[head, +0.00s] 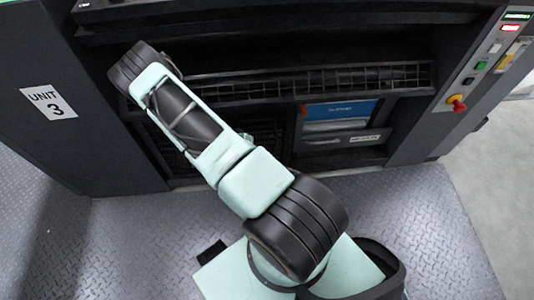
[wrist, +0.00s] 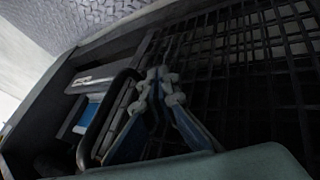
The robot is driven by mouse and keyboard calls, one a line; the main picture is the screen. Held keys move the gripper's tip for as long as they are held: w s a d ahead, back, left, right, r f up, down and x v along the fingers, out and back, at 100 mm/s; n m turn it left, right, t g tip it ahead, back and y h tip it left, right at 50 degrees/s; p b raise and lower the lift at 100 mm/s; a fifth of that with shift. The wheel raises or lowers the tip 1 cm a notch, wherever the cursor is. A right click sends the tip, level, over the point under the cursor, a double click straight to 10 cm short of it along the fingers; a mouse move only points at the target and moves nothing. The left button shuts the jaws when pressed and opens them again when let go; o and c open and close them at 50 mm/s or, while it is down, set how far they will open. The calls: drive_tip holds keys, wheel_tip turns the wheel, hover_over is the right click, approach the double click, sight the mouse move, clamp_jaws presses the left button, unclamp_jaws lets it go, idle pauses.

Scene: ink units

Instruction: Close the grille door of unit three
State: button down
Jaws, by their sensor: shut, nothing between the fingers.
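Unit three (head: 25,90) is a dark cabinet with a "UNIT 3" label on its left side panel. A black wire grille (head: 340,80) runs across its front, seen at a steep slant in the head view. The bay below it is uncovered on the right. In the wrist view the grille bars (wrist: 265,80) fill the right side. My gripper (wrist: 160,82) is shut and empty, in front of or close against the bars; contact cannot be told. In the head view my arm hides the gripper and part of the grille's left side.
A blue-and-white labelled unit (head: 340,112) sits inside the bay at right. A control panel with a red knob (head: 457,103) is on the right post. The metal plate floor (head: 130,240) in front is clear at the left.

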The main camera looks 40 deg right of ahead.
drive_tip(key=shift+s+d+f+b, duration=0.2)
drive_tip(key=shift+s+d+b, duration=0.1)
drive_tip(key=shift+s+d, duration=0.4)
drive_tip(key=shift+s+d+f+b, duration=0.2)
drive_tip(key=shift+s+d, duration=0.3)
drive_tip(key=shift+d, duration=0.35)
drive_tip(key=shift+s+d, duration=0.1)
drive_tip(key=shift+d, duration=0.05)
